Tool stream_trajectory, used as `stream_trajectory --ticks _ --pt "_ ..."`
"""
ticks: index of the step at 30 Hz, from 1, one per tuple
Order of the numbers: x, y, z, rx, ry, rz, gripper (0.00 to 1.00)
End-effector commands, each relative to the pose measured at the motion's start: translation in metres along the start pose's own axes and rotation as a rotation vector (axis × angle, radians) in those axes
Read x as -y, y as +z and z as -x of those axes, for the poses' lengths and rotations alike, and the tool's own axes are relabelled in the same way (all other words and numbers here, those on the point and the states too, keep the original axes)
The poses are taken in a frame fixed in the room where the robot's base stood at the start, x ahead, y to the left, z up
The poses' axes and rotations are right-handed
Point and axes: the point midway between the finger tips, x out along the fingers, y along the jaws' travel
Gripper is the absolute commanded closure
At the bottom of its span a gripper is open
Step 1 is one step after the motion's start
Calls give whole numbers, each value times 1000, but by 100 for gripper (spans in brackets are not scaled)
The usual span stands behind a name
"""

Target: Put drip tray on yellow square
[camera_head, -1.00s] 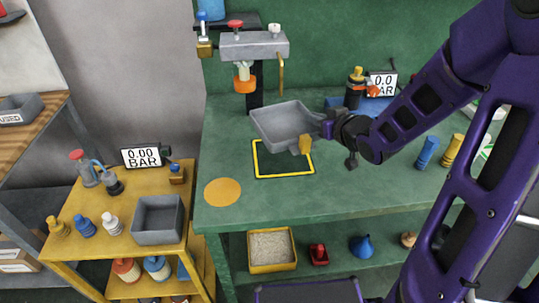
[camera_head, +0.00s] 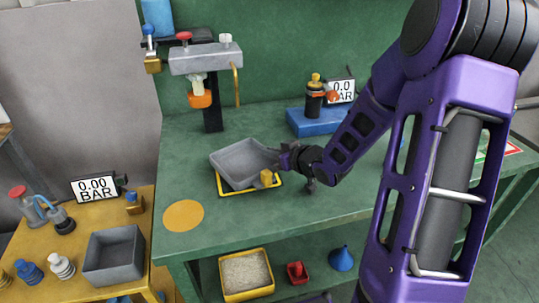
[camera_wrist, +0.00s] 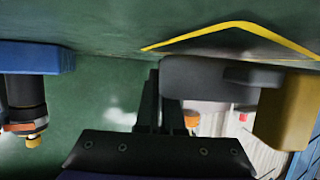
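The drip tray (camera_head: 240,160) is a shallow grey tray with a yellow block (camera_head: 267,177) at its front right corner. The yellow square (camera_head: 218,185) is an outline on the green bench, and the tray covers most of it. My gripper (camera_head: 281,160) is shut on the tray's right edge. The tray looks slightly tilted; I cannot tell whether it touches the bench. In the wrist view, the grey tray edge (camera_wrist: 205,76) is at the fingers, the yellow block (camera_wrist: 285,110) is at right, and part of the yellow outline (camera_wrist: 240,25) shows beyond it.
A grey press-like stand (camera_head: 206,60) rises behind the tray. An orange disc (camera_head: 184,215) lies at front left. A blue block (camera_head: 318,122) with a black bottle (camera_head: 314,98) stands at back right. A yellow side table (camera_head: 75,215) holds a grey bin (camera_head: 114,255).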

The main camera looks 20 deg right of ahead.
Motion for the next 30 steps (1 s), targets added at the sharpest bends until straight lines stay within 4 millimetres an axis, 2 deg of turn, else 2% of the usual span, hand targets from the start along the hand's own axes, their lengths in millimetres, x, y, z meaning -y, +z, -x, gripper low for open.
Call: stream_trajectory --ticks 7,21,26,27,30 --pt "0 -1 0 -2 0 0 100" --pt "0 12 -5 1 0 -2 100" --pt "1 14 -5 5 -1 -4 68" --pt "1 15 -5 6 -1 -4 65" --pt "1 16 -5 8 -2 -6 65"
